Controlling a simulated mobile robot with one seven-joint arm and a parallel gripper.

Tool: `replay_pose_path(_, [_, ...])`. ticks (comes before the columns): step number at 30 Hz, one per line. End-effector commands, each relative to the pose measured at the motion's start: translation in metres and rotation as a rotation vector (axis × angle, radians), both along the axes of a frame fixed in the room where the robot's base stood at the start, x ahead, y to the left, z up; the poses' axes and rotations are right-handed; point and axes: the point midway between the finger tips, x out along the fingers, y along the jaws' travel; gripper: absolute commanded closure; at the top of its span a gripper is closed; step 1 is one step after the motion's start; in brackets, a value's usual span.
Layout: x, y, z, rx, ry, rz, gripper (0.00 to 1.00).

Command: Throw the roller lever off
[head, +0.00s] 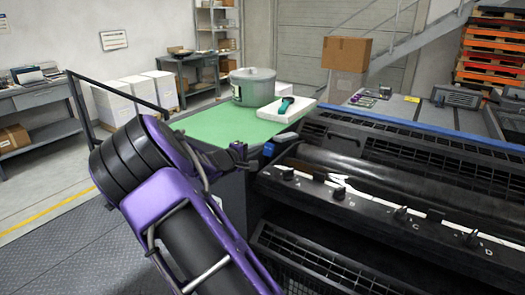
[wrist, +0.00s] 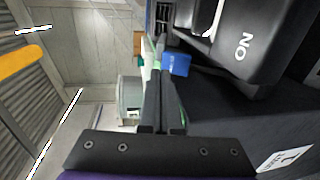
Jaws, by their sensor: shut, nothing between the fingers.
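The roller lever shows as a blue grip (head: 268,149) at the near left end of the black ink unit. The blue grip also shows in the wrist view (wrist: 179,64), right beside my fingertips. An ON mark (wrist: 243,47) is on the black end cover to its right. My gripper (head: 239,152) is just left of the blue grip in the head view, with a small gap between them there. In the wrist view my gripper's fingers (wrist: 160,62) are together, with nothing held. I cannot tell whether they touch the grip. The lever's lower part is hidden.
A green-topped surface (head: 205,127) behind my gripper carries a grey pot (head: 252,86) and a white block with a teal-handled tool (head: 286,105). The ink unit (head: 390,205) with several small black keys fills the right. Open floor (head: 50,215) lies at left.

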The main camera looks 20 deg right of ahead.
Motion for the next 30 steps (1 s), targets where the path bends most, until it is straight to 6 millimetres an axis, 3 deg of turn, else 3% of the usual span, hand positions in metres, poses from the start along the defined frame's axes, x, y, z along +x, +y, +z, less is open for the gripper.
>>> replay_pose_path(6, [-0.027,0.044,0.021,0.004,-0.001,0.005,1.00])
replay_pose_path(12, [-0.044,0.069,0.033,0.002,0.000,0.003,1.00])
replay_pose_path(30, [-0.051,0.079,0.037,0.000,0.001,0.002,1.00])
